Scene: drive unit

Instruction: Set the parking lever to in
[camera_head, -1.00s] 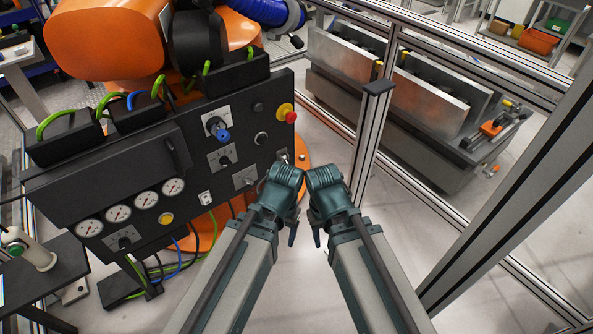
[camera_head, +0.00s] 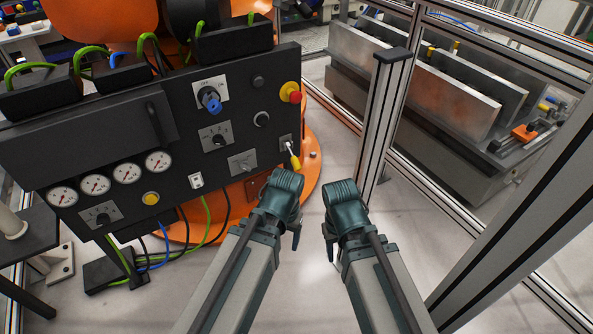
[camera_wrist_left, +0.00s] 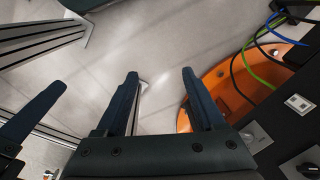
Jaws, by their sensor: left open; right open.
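A small lever with a white shaft and yellow tip (camera_head: 294,158) stands out from a small plate at the right edge of the black control panel (camera_head: 222,100), in the head view. It tilts down to the right. Its label cannot be read. My left gripper (camera_head: 296,236) hangs below the lever, apart from it. In the left wrist view my left gripper (camera_wrist_left: 160,84) is open and empty, pointing towards the floor. My right gripper (camera_head: 329,246) is right of the left one, empty and clear of the panel.
A red button on a yellow base (camera_head: 291,92) sits above the lever. A blue knob (camera_head: 210,100) and other dials are further left. A metal fence post (camera_head: 382,120) stands right of the panel. The orange robot base (camera_head: 313,165) is behind and below.

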